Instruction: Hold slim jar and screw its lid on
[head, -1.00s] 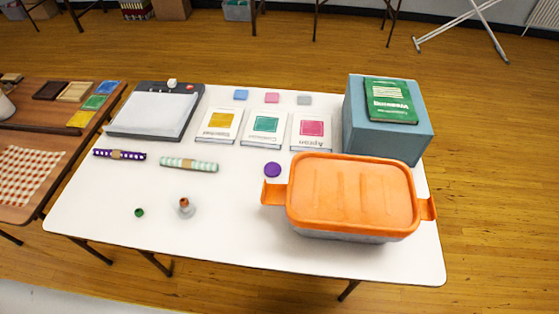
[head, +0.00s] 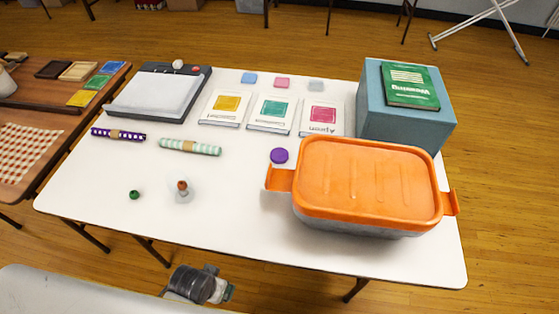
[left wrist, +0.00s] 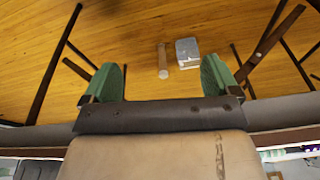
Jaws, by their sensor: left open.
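A small, slim clear jar (head: 183,192) with a reddish-brown top part stands upright on the white table, front left in the head view. A small dark green round lid (head: 134,195) lies on the table to its left, apart from it. A dark, rounded part of one of my arms shows at the bottom of the head view, off the table's front edge. My right gripper is not seen.
A large orange-lidded bin (head: 368,185) fills the table's right, with a blue box (head: 405,125) behind it. A purple disc (head: 279,155) lies beside the bin. Two patterned rolls, the purple (head: 118,135) and mint (head: 190,147), lie behind the jar. Table around the jar is clear.

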